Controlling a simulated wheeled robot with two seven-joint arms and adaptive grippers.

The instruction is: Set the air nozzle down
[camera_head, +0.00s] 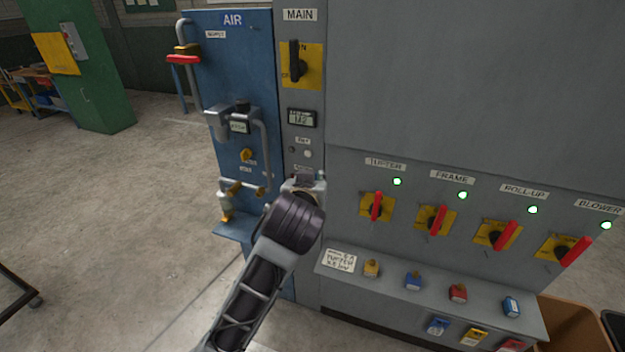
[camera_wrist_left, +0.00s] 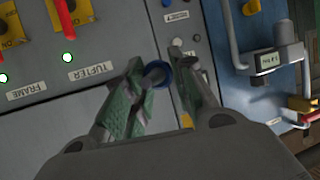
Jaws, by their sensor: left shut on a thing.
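My left gripper (camera_head: 304,184) is in front of the narrow grey MAIN panel (camera_head: 312,90), below its small buttons. In the left wrist view its fingers (camera_wrist_left: 160,78) are shut on a small grey piece with a blue ring, which I take to be the air nozzle (camera_wrist_left: 157,73). Only part of the nozzle shows between the fingers. In the head view my wrist and gripper hide it. The blue AIR panel (camera_head: 235,70) stands just left of the gripper, with a small blue shelf (camera_head: 232,231) at its lower end. My right gripper is not in view.
The grey cabinet at right has red-handled switches (camera_head: 376,206) under lit green lamps. Below, a sloped ledge (camera_head: 390,294) carries several coloured padlocks (camera_head: 413,281). A brown bin (camera_head: 570,325) stands at the lower right. Open concrete floor (camera_head: 100,210) lies at left.

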